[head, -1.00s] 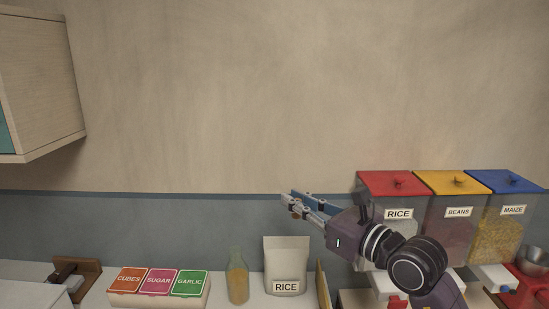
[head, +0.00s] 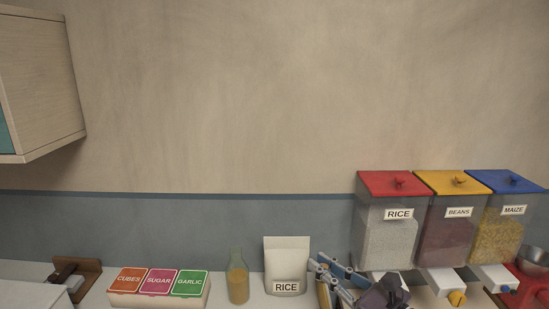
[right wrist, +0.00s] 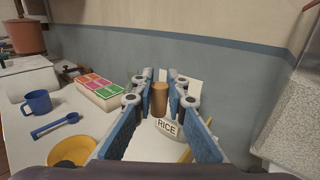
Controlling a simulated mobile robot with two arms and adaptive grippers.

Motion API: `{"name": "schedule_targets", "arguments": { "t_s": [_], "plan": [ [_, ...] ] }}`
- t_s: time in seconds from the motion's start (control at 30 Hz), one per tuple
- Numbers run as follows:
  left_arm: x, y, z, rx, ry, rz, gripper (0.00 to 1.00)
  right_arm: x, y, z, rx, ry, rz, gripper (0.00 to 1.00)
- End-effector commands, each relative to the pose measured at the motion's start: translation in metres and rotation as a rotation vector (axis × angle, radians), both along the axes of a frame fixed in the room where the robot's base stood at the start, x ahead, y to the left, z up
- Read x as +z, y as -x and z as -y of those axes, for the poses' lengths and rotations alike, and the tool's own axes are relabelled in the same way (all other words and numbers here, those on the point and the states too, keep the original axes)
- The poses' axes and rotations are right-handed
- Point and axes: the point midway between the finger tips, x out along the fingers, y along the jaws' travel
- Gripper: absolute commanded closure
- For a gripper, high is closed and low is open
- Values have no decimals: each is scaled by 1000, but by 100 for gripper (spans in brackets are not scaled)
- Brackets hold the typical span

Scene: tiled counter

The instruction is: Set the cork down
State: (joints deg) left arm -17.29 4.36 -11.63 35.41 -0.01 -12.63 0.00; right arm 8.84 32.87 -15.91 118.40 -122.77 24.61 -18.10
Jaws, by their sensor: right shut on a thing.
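The cork (right wrist: 159,98) is a brown upright cylinder between the fingertips of my right gripper in the right wrist view. My right gripper (right wrist: 160,100) has blue finger pads and is shut on the cork. In the head view the right gripper (head: 336,270) is low over the counter, just right of the white RICE bag (head: 287,262); I cannot make out the cork there. The RICE label (right wrist: 167,128) shows just beyond and below the cork in the wrist view. My left gripper is in neither view.
A glass bottle (head: 238,283) with orange contents and no visible stopper stands left of the RICE bag. A three-lid spice box (head: 158,300) is further left. Dispensers (head: 392,236) stand right.

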Motion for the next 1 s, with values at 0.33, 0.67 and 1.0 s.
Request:
{"name": "schedule_targets", "arguments": {
  "t_s": [0.33, 0.67, 1.0],
  "plan": [
    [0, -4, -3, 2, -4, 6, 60, -79, 103, -2, -5, 1, -9, 94],
    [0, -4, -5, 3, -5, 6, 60, -105, 189, 14, -88, 1, -7, 94],
    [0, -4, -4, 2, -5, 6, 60, -108, 244, 33, -173, 3, -5, 94]
  ]
}}
